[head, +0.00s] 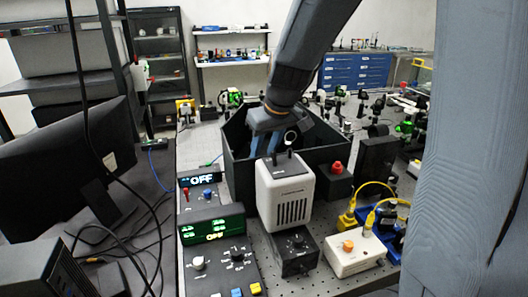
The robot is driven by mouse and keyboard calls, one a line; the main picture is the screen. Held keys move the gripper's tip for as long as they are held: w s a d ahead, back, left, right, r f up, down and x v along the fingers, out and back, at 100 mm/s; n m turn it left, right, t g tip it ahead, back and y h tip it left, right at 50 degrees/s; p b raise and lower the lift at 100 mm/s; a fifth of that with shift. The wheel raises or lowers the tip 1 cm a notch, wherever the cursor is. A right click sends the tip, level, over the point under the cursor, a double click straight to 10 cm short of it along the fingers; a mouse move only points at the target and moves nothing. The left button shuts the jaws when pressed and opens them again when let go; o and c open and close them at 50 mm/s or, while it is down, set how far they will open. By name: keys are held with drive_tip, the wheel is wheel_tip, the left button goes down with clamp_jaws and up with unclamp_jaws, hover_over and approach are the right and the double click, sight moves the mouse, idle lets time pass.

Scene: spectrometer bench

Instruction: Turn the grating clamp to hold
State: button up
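My arm reaches down from the top of the head view into an open black box (237,165). My gripper (270,150) points down inside the box, behind a white housing. Its bluish fingers show only in part, and their tips are hidden by the housing and box wall. I cannot make out the grating clamp; any clamp in the box is hidden by the gripper, the wall or the housing. I cannot see whether the fingers hold anything.
The white vented housing (286,196) stands in front of the box. A red-knobbed black block (335,180), a white box with an orange button (354,251) and control panels (212,225) stand nearby. A monitor (70,165) and cables are at left.

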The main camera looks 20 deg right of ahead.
drive_tip(key=shift+w+f, duration=0.25)
drive_tip(key=shift+f, duration=0.45)
drive_tip(key=shift+c, duration=0.4)
clamp_jaws()
